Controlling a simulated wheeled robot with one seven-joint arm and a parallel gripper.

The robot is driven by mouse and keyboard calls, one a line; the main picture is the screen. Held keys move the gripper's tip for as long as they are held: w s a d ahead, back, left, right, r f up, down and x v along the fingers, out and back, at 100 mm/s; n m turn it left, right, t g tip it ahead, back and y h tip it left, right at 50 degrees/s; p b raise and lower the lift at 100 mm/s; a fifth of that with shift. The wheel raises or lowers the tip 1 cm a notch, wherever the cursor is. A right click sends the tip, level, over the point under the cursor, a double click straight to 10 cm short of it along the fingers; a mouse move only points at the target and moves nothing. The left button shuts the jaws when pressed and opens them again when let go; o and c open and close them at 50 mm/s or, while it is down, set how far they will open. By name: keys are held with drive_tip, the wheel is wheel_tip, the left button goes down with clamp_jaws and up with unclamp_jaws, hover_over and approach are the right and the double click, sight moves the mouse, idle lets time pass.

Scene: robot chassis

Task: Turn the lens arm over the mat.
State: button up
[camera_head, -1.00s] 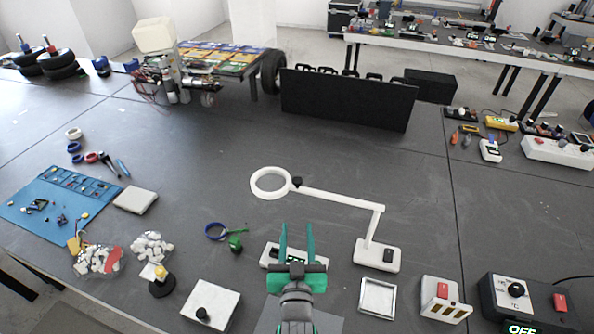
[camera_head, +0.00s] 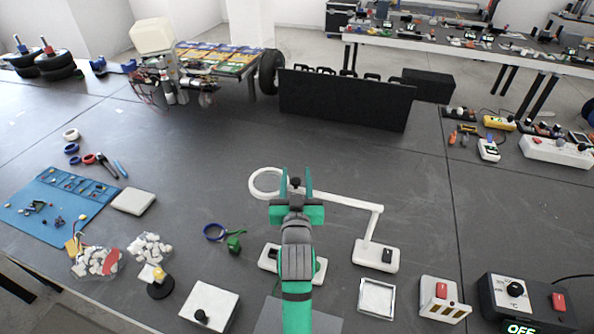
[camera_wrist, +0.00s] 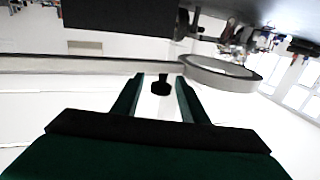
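The white lens arm (camera_head: 345,200) stands on a white base (camera_head: 376,256) with a black switch. Its lens ring (camera_head: 252,188) is at the left end, over the bare bench, right of the blue mat (camera_head: 28,207). A black knob (camera_head: 296,183) sits by the ring; it also shows in the wrist view (camera_wrist: 161,88). My gripper (camera_head: 296,172) is open, its green fingers on either side of the knob. The wrist view shows gaps between knob and fingers. My gripper hides part of the lens arm near the ring.
A blue tape ring (camera_head: 215,232) and a green piece (camera_head: 235,243) lie between mat and gripper. A pale box (camera_head: 132,201) lies by the mat's right edge. A black panel (camera_head: 345,98) stands behind.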

drive_tip(key=shift+w+a, duration=0.1)
drive_tip(key=shift+w, duration=1.15)
clamp_jaws()
